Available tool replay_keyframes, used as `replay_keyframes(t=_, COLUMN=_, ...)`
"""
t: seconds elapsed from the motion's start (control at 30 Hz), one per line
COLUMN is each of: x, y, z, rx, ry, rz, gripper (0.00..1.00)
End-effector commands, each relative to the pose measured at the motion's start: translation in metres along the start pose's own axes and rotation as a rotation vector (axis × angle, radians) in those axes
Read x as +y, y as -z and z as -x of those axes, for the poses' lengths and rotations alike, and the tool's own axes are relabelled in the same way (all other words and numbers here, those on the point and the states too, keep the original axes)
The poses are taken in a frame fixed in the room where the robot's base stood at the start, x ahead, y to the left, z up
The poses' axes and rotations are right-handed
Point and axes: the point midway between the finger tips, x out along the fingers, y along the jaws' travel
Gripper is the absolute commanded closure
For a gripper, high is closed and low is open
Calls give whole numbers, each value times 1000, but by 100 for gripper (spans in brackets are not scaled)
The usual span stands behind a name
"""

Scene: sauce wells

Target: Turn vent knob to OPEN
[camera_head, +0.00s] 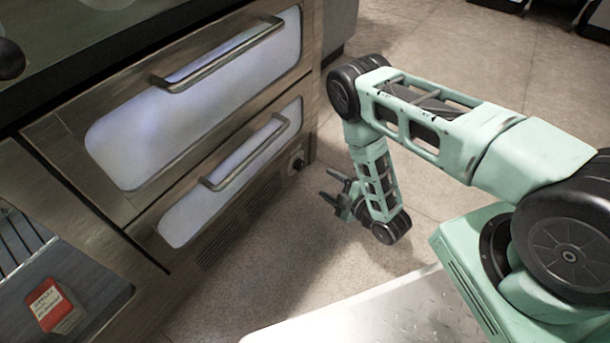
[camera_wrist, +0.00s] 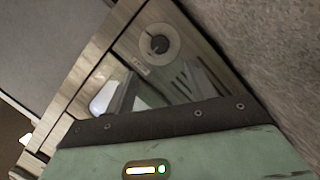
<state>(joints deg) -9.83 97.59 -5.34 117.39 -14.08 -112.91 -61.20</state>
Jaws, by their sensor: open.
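The vent knob (camera_head: 297,165) is a small dark round dial at the lower right end of the steel front, beside the lower drawer. The label is too small to read, and I cannot tell the knob's setting. My gripper (camera_head: 333,187) is open and empty, its two dark fingers pointing left toward the front. It is apart from the knob, to its right and lower in the head view.
The upper drawer handle (camera_head: 220,55) and lower drawer handle (camera_head: 245,153) stick out from the front. A slotted vent (camera_head: 230,225) lies below the lower drawer. A red and white box (camera_head: 51,304) sits on a shelf at lower left. The floor (camera_head: 275,260) around my gripper is clear.

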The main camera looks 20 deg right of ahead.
Motion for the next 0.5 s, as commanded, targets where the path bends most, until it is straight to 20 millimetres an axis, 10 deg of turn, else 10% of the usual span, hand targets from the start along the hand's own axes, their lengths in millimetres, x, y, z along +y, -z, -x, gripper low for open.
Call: replay_keyframes(t=0.5, x=-4, y=-2, z=-32, rx=3, ry=-7, rz=0, gripper=45)
